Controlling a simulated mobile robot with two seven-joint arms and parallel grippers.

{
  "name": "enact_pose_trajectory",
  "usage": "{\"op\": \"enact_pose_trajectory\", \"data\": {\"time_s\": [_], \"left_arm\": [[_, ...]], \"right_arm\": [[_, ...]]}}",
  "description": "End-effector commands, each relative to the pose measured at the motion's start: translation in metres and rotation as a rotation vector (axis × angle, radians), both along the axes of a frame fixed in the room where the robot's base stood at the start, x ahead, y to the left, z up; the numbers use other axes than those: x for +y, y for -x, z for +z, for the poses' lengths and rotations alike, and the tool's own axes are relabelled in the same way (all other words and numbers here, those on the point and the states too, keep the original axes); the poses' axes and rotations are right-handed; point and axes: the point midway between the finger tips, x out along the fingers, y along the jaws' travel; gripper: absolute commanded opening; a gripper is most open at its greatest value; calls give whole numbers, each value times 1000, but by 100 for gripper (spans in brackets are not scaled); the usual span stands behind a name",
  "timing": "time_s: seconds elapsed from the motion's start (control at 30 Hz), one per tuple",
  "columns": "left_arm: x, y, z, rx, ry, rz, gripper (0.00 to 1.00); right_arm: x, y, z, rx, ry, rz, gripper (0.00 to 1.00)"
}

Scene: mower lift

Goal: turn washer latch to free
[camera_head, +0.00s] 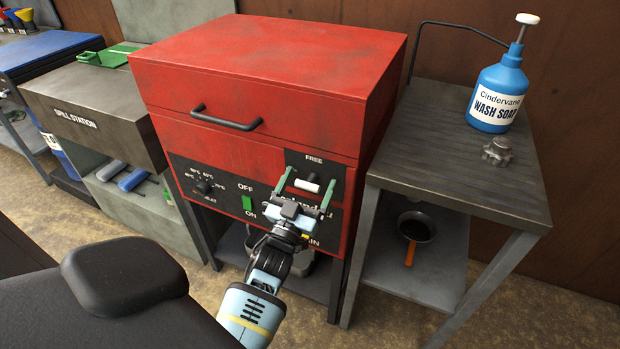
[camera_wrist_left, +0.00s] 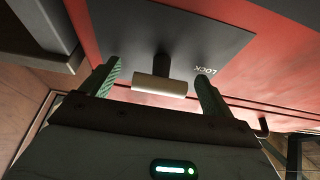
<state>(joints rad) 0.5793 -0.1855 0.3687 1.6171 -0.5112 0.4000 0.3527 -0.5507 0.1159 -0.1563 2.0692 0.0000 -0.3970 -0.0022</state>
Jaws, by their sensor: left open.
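The red washer (camera_head: 255,100) has its lid down. Its latch (camera_head: 307,186) is a pale bar handle on a dark plate, below the word FREE, at the right of the front panel. In the left wrist view the latch bar (camera_wrist_left: 159,87) sits on a dark stem, with the word LOCK upside down to its right. My left gripper (camera_head: 309,179) is at the latch, open, with one finger on each side of the bar. In the left wrist view its fingers (camera_wrist_left: 158,76) show gaps to both bar ends. My right gripper is not in view.
A green switch (camera_head: 247,203) and a dial (camera_head: 205,187) are left of the latch. A lid handle (camera_head: 226,118) juts out above. A metal side table (camera_head: 450,150) with a soap bottle (camera_head: 497,95) stands right. The spill station (camera_head: 95,110) stands left.

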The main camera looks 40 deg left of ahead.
Motion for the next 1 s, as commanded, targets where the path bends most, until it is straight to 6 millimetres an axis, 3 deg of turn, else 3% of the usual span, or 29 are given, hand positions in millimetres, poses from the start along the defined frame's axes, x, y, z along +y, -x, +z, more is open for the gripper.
{"op": "enact_pose_trajectory", "data": {"time_s": [0.17, 0.5, 1.0], "left_arm": [[0, 0, 0, 0, 0, 0, 87], [0, 0, 0, 1, 0, 0, 45], [0, 0, 0, 38, -153, -2, 45]], "right_arm": [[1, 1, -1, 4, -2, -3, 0], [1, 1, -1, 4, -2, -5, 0], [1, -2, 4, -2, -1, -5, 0]]}}
